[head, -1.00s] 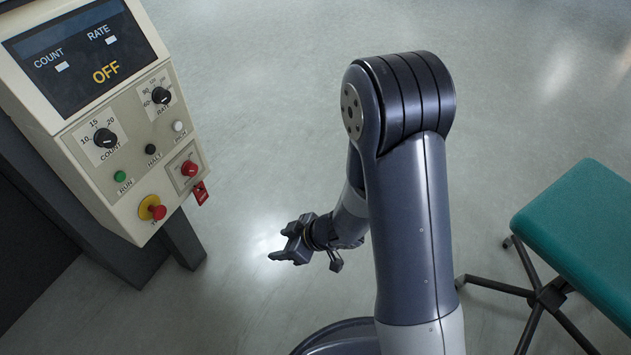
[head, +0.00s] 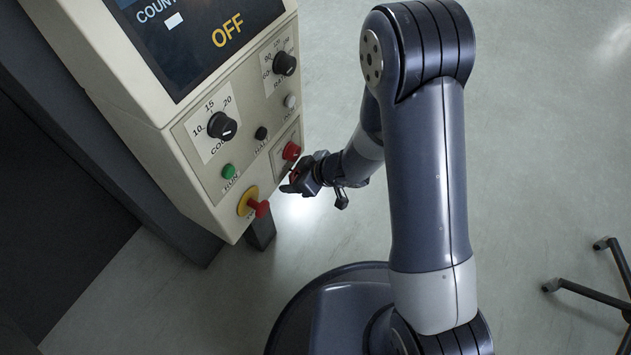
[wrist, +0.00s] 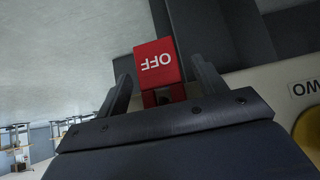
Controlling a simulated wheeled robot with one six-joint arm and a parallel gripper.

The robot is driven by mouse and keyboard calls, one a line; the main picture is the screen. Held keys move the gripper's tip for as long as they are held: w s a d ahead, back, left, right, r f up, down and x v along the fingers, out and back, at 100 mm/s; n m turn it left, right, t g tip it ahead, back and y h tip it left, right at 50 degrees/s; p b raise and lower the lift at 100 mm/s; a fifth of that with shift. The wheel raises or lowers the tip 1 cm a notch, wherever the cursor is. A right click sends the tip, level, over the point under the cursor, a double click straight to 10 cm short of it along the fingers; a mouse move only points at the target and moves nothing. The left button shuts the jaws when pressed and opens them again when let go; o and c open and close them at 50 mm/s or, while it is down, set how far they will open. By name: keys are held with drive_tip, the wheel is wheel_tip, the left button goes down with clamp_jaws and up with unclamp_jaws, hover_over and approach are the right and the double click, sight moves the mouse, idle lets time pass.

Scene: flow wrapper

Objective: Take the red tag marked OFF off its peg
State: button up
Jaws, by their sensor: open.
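The red tag marked OFF (wrist: 157,62) shows upside down in the wrist view, between the two fingers of my gripper (wrist: 157,80). The fingers stand apart on either side of it, and I see no clear contact. A small dark red part shows below the tag; I cannot make out the peg. In the head view my gripper (head: 290,186) is at the panel's lower right edge, just below the red knob (head: 291,151). There it mostly hides the tag, with only a little red showing.
The cream control panel (head: 150,135) is close at left, with a display reading OFF. A green button (head: 229,171) and a red knob on a yellow base (head: 248,201) sit near my gripper. Floor is open to the right; stool legs (head: 590,290) stand at lower right.

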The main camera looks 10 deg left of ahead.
drive_tip(key=shift+b+x, duration=0.3)
drive_tip(key=shift+x, duration=0.9)
drive_tip(key=shift+c, duration=0.4)
drive_tip(key=c, duration=1)
drive_tip(key=shift+o, duration=0.2)
drive_tip(key=shift+w+a+r+p, duration=0.1)
drive_tip(key=shift+r+p, duration=0.5)
drive_tip(key=shift+p, duration=0.05)
